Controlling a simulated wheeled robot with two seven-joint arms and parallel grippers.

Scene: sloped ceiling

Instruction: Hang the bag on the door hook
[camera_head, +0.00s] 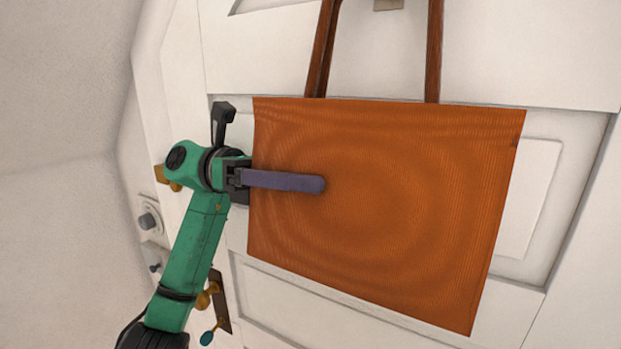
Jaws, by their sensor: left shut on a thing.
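An orange-brown ribbed bag (400,200) fills the middle of the head view, slightly tilted, in front of the white door (290,40). Its brown straps rise past the top edge of the picture, so their upper ends are hidden. My left gripper (318,184) is shut on the bag at its left side. One purple-grey finger lies across the bag's front; the other finger is hidden behind it. A small greyish piece (388,4) on the door, perhaps the hook's lower part, shows between the straps at the top edge. I cannot tell whether the straps touch it. My right gripper is not in view.
A brass handle (206,297) with a key and blue tag (207,337) is low on the door's left side, close to my left arm. A round knob or switch (148,221) is on the wall farther left. The left wall is bare.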

